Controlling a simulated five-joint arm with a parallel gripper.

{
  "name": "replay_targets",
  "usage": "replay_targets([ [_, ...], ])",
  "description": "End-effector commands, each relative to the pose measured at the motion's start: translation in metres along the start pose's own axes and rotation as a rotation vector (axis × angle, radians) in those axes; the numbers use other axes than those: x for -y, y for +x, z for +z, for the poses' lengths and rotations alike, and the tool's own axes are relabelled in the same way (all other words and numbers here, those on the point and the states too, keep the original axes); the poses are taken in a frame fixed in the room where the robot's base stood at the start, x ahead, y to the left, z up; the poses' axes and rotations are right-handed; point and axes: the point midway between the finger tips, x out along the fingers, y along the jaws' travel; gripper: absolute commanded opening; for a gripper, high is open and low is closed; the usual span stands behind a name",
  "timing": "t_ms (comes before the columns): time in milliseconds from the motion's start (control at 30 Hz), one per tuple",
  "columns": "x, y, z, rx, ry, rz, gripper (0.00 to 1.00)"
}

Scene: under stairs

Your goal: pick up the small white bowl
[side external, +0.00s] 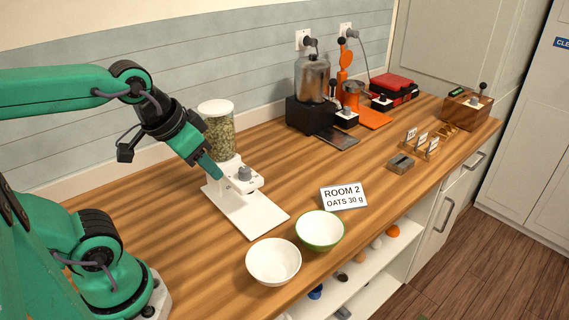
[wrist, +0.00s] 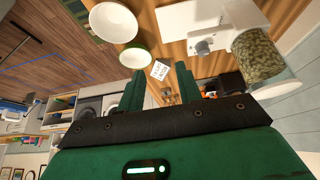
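A plain white bowl (side external: 273,262) stands upright and empty near the counter's front edge. It shows at the top of the wrist view (wrist: 113,22). A second white bowl with a green outside (side external: 320,231) stands close behind it to the right; the wrist view shows it below the white bowl (wrist: 134,57). My gripper (side external: 214,172) is above the counter, up and left of both bowls and beside the dispenser. In the wrist view my gripper (wrist: 160,71) has its two green fingers spread apart with nothing between them. Both bowls are clear of it.
A dispenser with a clear jar of green-brown grains (side external: 219,137) stands on a white base (side external: 250,215) by my gripper. A card reading ROOM 2 OATS 30 g (side external: 344,197) is behind the bowls. A grinder (side external: 311,90) and a wooden box (side external: 467,108) stand farther back.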

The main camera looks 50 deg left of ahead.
Motion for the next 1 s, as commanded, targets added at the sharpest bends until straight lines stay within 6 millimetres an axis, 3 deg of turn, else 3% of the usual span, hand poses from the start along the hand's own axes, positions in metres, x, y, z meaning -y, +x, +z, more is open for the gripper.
replay_targets([
  [467, -0.025, 0.023, -0.030, 0.207, -0.131, 0.010, 0.35],
  [1000, -0.077, 0.081, -0.059, 0.501, -0.316, -0.095, 0.35],
])
